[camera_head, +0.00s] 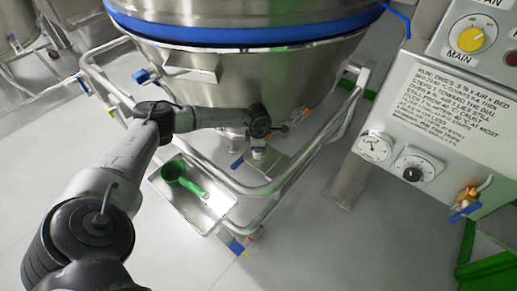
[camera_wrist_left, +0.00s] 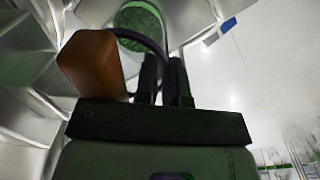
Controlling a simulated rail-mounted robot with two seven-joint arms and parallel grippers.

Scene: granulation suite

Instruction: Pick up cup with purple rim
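My left gripper (camera_head: 258,152) hangs at the end of my left arm, below the steel vessel and just beyond the tray. In the left wrist view its two dark fingers (camera_wrist_left: 163,72) stand close together with a narrow gap; whether they hold something is unclear. A thin dark purplish arc (camera_wrist_left: 150,43) curves behind and beside the fingers there; I cannot tell if it is the cup's rim. No whole cup with a purple rim shows in the head view. My right gripper is not in view.
A green scoop (camera_head: 184,181) lies on a steel tray (camera_head: 205,215) on the cart's tubular frame (camera_head: 262,190). The steel vessel (camera_head: 240,75) with a blue band stands above. An orange-brown block (camera_wrist_left: 92,65) is close to the left fingers. A control panel (camera_head: 440,110) stands at right.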

